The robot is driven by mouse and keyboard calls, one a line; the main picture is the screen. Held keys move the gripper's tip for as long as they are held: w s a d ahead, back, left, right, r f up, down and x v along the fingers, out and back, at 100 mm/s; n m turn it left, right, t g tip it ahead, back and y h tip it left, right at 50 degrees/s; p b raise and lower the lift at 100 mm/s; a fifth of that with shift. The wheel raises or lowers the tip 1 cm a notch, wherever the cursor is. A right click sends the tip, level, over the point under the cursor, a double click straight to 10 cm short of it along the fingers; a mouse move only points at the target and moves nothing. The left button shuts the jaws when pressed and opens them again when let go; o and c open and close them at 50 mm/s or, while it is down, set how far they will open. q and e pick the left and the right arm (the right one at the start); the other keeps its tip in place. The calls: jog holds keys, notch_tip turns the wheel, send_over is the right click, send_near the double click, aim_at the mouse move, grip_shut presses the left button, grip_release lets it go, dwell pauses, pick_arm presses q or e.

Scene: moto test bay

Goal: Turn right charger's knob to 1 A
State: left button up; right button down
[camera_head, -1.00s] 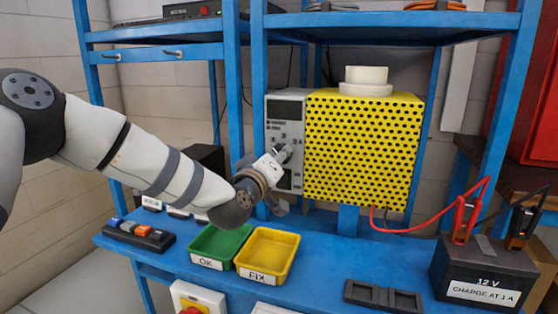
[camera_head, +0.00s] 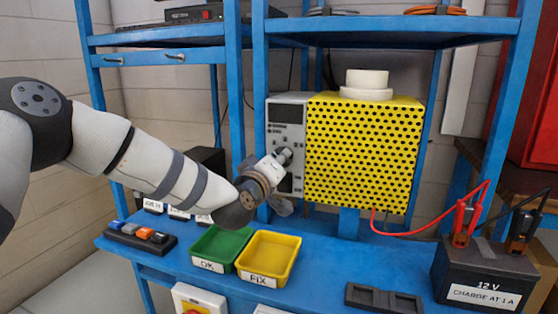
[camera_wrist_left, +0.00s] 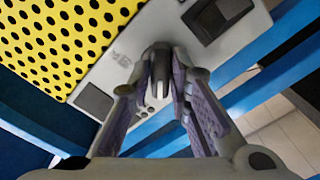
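The charger is a yellow perforated box (camera_head: 362,150) with a grey front panel (camera_head: 287,112) on its left side, standing on the blue bench. My left gripper (camera_head: 285,156) reaches the panel from the left and covers its knob in the head view. In the left wrist view, my gripper's fingers (camera_wrist_left: 161,85) close in on both sides of the dark grey knob (camera_wrist_left: 160,62) and appear to touch it. The knob's pointer and scale marks are not readable. A dark switch (camera_wrist_left: 215,16) and a dark square (camera_wrist_left: 95,101) show on the panel. My right gripper is not in view.
A black battery (camera_head: 484,272) labelled "12 V, CHARGE AT 1 A" stands at the right with red and black clamps. Green (camera_head: 217,266) and yellow (camera_head: 267,277) trays lie below my left wrist. White rolls (camera_head: 367,93) sit on the charger. A blue upright (camera_head: 259,75) stands close to the panel's left.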

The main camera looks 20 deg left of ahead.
pick_arm(q)
jog(key=shift+o, duration=0.7)
jog(key=s, duration=1.2)
jog(key=shift+a, duration=0.2)
